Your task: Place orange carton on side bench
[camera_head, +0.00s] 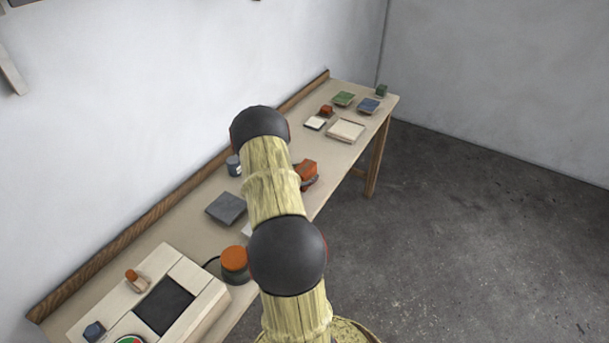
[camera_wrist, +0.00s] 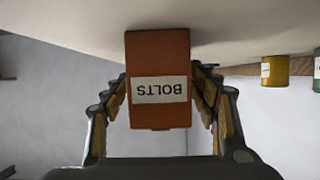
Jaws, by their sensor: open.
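An orange carton (camera_wrist: 160,50) with a white BOLTS label is in the middle of the wrist view, where the picture is upside down. The fingers of my gripper (camera_wrist: 161,88) are open, one on each side of it. I cannot tell whether they touch it. In the head view the orange carton (camera_head: 308,167) is by the front edge of a long wooden bench (camera_head: 346,163), partly hidden by my arm. My gripper is mostly hidden there. I cannot tell whether this bench is the side bench.
A grey square plate (camera_head: 225,208), an orange-topped round thing (camera_head: 234,260) and a pale box (camera_head: 202,292) stand on the near bench. Small trays (camera_head: 346,130) and a small orange block (camera_head: 326,111) are at the far end. A yellow can (camera_wrist: 275,71) shows in the wrist view.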

